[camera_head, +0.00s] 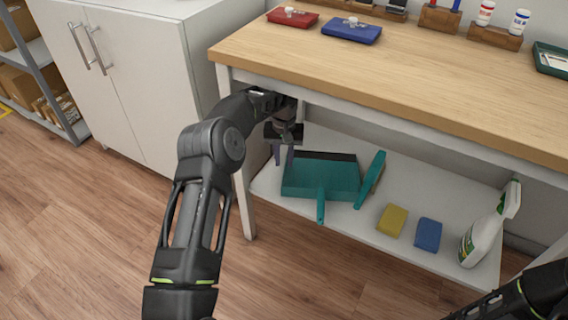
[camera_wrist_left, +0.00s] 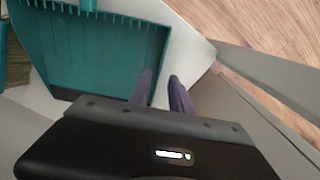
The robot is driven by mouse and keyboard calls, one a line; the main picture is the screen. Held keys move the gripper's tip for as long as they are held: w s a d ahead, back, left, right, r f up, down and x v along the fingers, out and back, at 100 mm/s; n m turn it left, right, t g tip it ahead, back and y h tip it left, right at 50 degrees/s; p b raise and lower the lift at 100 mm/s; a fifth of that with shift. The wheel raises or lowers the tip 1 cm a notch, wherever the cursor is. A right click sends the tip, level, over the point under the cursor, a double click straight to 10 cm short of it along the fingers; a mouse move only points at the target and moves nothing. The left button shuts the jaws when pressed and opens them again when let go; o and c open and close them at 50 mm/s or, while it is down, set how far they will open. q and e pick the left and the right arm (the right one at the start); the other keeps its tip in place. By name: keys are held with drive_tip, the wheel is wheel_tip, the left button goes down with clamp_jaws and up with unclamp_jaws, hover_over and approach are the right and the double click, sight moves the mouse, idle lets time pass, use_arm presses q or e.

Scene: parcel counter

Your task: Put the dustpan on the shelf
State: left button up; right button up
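The teal dustpan (camera_head: 320,178) lies on the white lower shelf (camera_head: 355,225) under the counter, its handle pointing to the shelf's front edge. My left gripper (camera_head: 283,156) is at the dustpan's left side, below the countertop. In the left wrist view, its two dark fingers (camera_wrist_left: 160,90) stand apart, with a gap between them. One finger overlaps the side edge of the dustpan (camera_wrist_left: 95,50) and the other is over the pale shelf. I cannot tell whether either finger touches the pan. My right gripper is out of view; only part of my right arm shows at bottom right.
A teal brush (camera_head: 371,178) lies right of the dustpan. A yellow sponge (camera_head: 392,220), a blue sponge (camera_head: 427,235) and a white spray bottle (camera_head: 484,235) are farther right. The wooden countertop (camera_head: 400,75) overhangs the shelf, and a table leg (camera_head: 243,205) stands at left.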

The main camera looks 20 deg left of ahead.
use_arm(q)
wheel_tip(320, 180, up, 2)
drive_tip(key=shift+r, duration=0.15)
idle(0.8)
